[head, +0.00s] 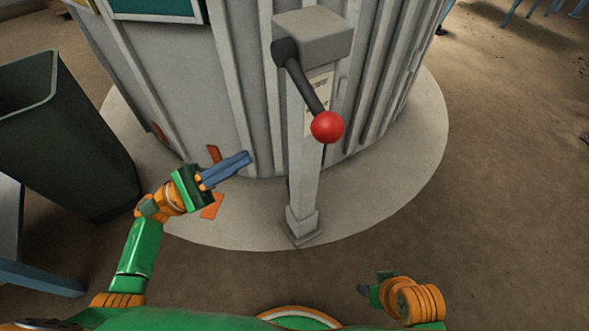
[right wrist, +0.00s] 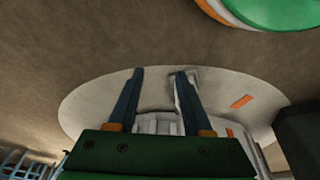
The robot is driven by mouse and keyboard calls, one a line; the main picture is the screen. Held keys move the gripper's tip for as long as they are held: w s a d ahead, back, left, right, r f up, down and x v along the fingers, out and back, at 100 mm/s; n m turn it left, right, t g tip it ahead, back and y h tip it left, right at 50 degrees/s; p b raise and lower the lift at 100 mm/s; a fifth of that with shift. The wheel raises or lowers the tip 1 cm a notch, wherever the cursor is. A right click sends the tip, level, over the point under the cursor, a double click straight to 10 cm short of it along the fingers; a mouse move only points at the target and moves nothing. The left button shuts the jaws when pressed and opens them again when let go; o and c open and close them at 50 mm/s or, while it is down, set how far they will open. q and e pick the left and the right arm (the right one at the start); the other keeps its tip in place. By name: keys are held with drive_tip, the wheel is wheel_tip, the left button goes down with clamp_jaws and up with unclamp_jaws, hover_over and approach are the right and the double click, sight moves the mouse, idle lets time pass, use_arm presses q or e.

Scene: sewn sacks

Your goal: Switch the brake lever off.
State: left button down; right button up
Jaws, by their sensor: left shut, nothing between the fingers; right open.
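The brake lever (head: 306,86) is a dark arm with a red ball knob (head: 327,127) at its end. It pivots at the left side of a grey box on top of a grey post (head: 304,185) and slants down to the right. My left gripper (head: 245,158) is shut and empty, to the left of the post and a little lower than the knob, apart from both. My right gripper shows at the bottom right of the head view (head: 364,290), low and away from the lever. In the right wrist view its two fingers (right wrist: 158,75) are apart with nothing between them.
A large grey ribbed cylinder (head: 180,70) stands behind the post on a pale round base (head: 420,150). A dark green bin (head: 70,140) stands at the left, beside a table edge (head: 10,220).

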sight(306, 91)
use_arm(q)
drive_tip(key=m+g, duration=0.1)
drive_tip(key=s+m+g, duration=0.1)
drive_tip(key=shift+s+d+f+m, duration=0.1)
drive_tip(key=shift+d+f+m, duration=0.05)
drive_tip(key=shift+m, duration=0.25)
use_arm(e)
drive_tip(key=shift+r, duration=0.15)
use_arm(q)
drive_tip(key=d+r+p, duration=0.5)
drive_tip(key=d+r, duration=0.2)
drive_tip(key=d, duration=0.3)
drive_tip(key=shift+w+d+r, duration=0.3)
drive_tip(key=shift+r, duration=0.05)
use_arm(e)
drive_tip(key=s+d+f, duration=0.1)
drive_tip(key=s+f, duration=0.2)
drive_tip(key=f, duration=0.8)
drive_tip(key=shift+s+g, duration=0.2)
drive_tip(key=shift+g, duration=0.2)
use_arm(q)
drive_tip(key=shift+r+t+p, duration=0.1)
drive_tip(key=shift+t+p, duration=0.2)
drive_tip(key=shift+p, duration=0.05)
